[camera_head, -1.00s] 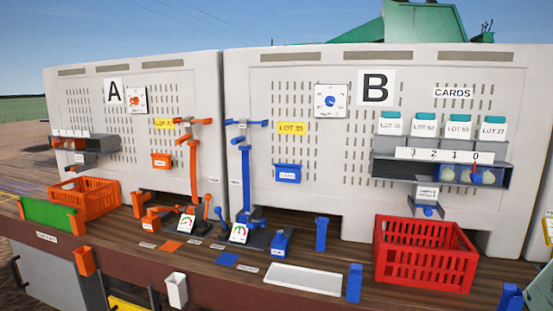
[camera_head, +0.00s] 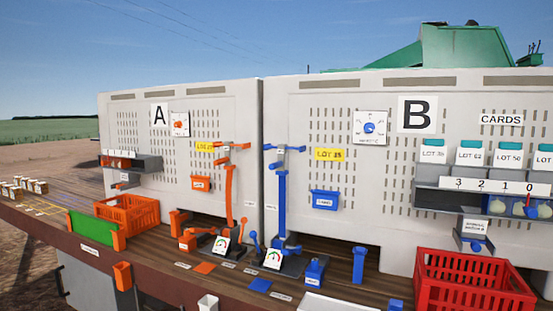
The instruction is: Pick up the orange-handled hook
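I cannot make out a hook with an orange handle for certain in the head view. Several orange things stand at panel A (camera_head: 150,140): a tall orange stand with a crossbar (camera_head: 229,185), a small orange bin (camera_head: 201,183) on the panel, and low orange parts (camera_head: 190,240) with a lever at the stand's foot. An orange cup-shaped holder (camera_head: 122,275) hangs on the bench's front edge. Details at this distance are too small to tell. My gripper is not in view.
An orange crate (camera_head: 125,212) and a green plate with orange ends (camera_head: 92,230) are at the left. A blue stand (camera_head: 281,200), blue bin (camera_head: 324,200) and red crate (camera_head: 470,258) are by panel B (camera_head: 385,180). The wooden bench (camera_head: 335,272) has small bare patches.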

